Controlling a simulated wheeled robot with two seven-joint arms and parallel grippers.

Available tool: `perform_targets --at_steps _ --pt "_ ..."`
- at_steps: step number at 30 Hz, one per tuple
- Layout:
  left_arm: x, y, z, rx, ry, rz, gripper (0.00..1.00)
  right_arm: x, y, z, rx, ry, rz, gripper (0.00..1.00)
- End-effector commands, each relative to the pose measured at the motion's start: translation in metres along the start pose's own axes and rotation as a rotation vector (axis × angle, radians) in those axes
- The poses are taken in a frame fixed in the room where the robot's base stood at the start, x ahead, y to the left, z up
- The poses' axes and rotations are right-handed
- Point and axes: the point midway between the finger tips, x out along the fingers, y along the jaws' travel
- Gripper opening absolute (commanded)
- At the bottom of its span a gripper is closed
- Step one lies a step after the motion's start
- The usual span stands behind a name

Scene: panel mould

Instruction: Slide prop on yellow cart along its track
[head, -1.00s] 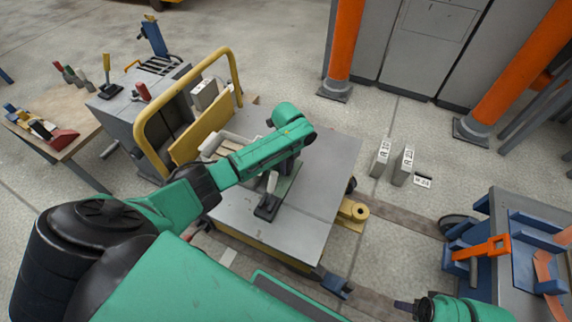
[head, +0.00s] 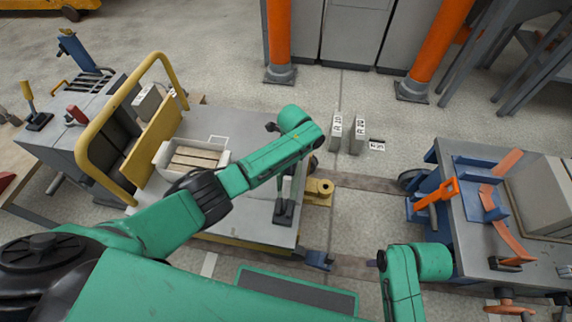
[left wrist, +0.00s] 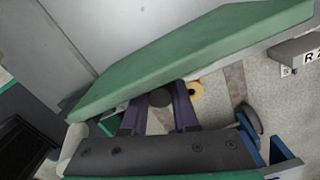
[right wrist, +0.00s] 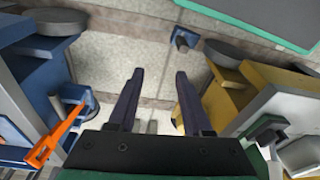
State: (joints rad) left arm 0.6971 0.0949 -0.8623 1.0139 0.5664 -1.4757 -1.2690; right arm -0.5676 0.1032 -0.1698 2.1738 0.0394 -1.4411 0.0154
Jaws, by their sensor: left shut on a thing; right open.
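The yellow cart (head: 222,123) has a grey deck and a yellow hoop rail at its left end. The prop, a green piece with a dark foot (head: 284,212), stands near the deck's right edge. It fills much of the left wrist view as a green slab (left wrist: 190,58). My left gripper (head: 290,182) is shut on the prop; in the left wrist view a dark round part sits between the fingers (left wrist: 160,105), and the slab hides their tips. The track cannot be made out clearly. My right gripper (right wrist: 158,95) is open and empty above the floor, right of the cart.
A white box (head: 165,158) sits on the deck's left part. A blue cart (head: 440,160) with an orange clamp (head: 437,193) stands at right. Two grey blocks (head: 346,135) and orange posts (head: 280,40) are behind. Floor between the carts is mostly clear.

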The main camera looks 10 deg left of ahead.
Motion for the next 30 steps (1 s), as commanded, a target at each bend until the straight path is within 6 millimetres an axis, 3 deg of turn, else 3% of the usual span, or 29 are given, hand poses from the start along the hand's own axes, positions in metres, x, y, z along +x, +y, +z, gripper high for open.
perform_targets --at_steps 5,6,7,19,30 --pt "0.0 0.0 -0.001 0.0 0.002 -0.001 0.0 0.0 0.0 0.0 0.0 -0.001 0.0 0.5" --pt "0.0 0.0 -0.001 0.0 0.002 -0.001 0.31 0.0 0.0 0.0 0.0 -0.001 0.0 0.5" --pt "0.0 0.0 0.0 0.0 0.002 -0.001 0.4 0.0 0.0 0.0 0.0 -0.001 0.0 0.5" --pt "-0.005 0.0 0.0 0.0 0.001 -0.001 0.4 -0.002 0.0 -0.002 0.001 0.007 0.0 0.5" --pt "-0.059 0.0 0.0 0.0 0.001 -0.002 0.4 0.052 0.01 0.016 0.015 -0.023 0.023 0.5"
